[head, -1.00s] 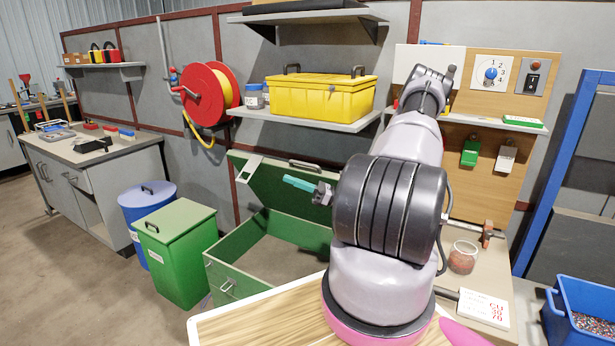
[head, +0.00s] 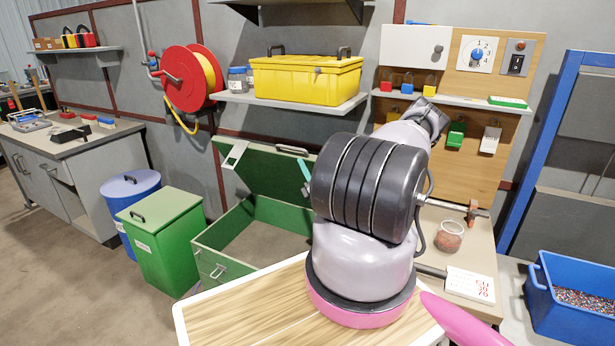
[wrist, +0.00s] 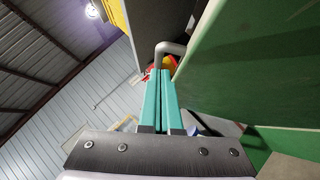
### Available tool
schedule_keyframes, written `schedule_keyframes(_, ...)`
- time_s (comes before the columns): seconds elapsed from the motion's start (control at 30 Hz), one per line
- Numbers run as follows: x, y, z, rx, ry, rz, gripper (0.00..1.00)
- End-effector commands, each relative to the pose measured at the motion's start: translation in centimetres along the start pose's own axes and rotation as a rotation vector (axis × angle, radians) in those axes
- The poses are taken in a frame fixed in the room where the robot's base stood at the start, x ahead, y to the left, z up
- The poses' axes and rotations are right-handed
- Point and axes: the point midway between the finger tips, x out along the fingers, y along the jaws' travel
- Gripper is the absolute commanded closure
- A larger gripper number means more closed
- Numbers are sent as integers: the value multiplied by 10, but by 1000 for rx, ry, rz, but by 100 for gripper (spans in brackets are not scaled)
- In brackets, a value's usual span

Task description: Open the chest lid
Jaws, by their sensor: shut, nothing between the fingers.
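The green chest (head: 215,236) stands on the floor behind my wooden top, left of my arm. Its lid (head: 258,172) is raised and leans back toward the wall, with a dark handle (head: 292,150) on its edge and a pale latch plate (head: 235,155) at its left. The chest's inside shows and looks empty. My gripper (head: 305,178) is mostly hidden behind my arm; only a teal finger shows, in front of the lid. In the wrist view my gripper's teal fingers (wrist: 163,76) are together with nothing between them. A grey bent handle (wrist: 170,48) is just beyond the tips, beside a green panel (wrist: 255,65).
A green bin (head: 165,240) and a blue barrel (head: 130,190) stand left of the chest. A shelf (head: 290,107) with a yellow toolbox (head: 305,80) is above the lid. A blue crate (head: 560,320) is at the right. Open floor lies at the left.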

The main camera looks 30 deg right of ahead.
Motion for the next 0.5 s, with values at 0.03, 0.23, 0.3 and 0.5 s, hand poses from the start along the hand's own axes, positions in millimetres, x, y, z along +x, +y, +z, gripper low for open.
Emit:
schedule_keyframes(0.03, 8, 1, 0, -3, 2, 3, 100)
schedule_keyframes(0.23, 26, 0, 0, -2, 2, 2, 100)
schedule_keyframes(0.3, 27, 0, 0, -2, 1, 1, 100)
schedule_keyframes(0.5, 28, 0, 0, -1, 1, 1, 100)
